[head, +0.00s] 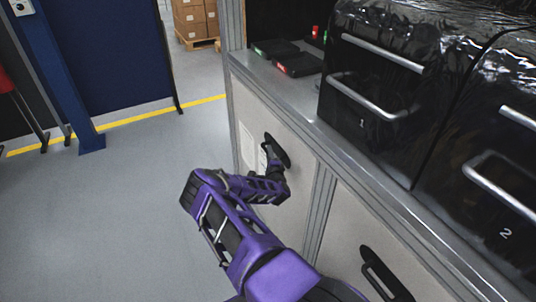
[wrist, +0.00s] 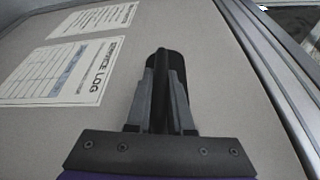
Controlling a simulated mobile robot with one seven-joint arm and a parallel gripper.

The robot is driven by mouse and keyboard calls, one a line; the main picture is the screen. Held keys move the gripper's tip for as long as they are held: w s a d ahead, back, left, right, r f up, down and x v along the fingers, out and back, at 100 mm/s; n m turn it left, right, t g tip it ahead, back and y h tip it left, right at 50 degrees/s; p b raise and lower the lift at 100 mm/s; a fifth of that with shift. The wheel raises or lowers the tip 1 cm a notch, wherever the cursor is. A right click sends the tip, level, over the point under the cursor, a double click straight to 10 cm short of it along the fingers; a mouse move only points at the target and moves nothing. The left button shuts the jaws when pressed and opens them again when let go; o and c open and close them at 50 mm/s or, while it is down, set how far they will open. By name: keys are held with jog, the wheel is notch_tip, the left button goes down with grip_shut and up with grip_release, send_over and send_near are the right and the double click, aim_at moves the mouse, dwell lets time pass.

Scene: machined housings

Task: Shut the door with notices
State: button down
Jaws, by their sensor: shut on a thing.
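The door with notices (head: 299,185) is a pale grey cabinet panel under the counter, at the centre of the head view. It looks flush or nearly flush with its metal frame; I cannot tell whether a small gap remains. Two white notices (wrist: 75,68) are on it, one headed "Service Log", left of the handle in the wrist view. Its black handle (head: 277,150) also shows in the wrist view (wrist: 162,60). My gripper (wrist: 160,88) is shut on this handle, with one finger on each side; the fingers hide part of it.
A second cabinet door with a black handle (head: 386,274) is at lower right. Black numbered drawers (head: 375,95) with metal bars stand on the counter (head: 312,118), beside small dark devices (head: 298,66). The grey floor (head: 120,220) at left is clear up to a blue post (head: 62,75).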

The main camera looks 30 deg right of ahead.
jog(key=shift+s+d+r, duration=0.1)
jog(key=shift+s+d, duration=0.05)
jog(key=shift+d, duration=0.3)
jog(key=c, duration=0.8)
grip_release()
jog(key=shift+d, duration=0.2)
jog(key=shift+a, duration=0.15)
jog(key=shift+a, duration=0.15)
jog(key=shift+s+a, duration=0.1)
jog(key=shift+s, duration=0.2)
jog(key=v, duration=1.6)
jog(key=shift+s+a+p, duration=0.15)
jog(key=shift+s+p, duration=0.1)
jog(key=shift+p, duration=0.15)
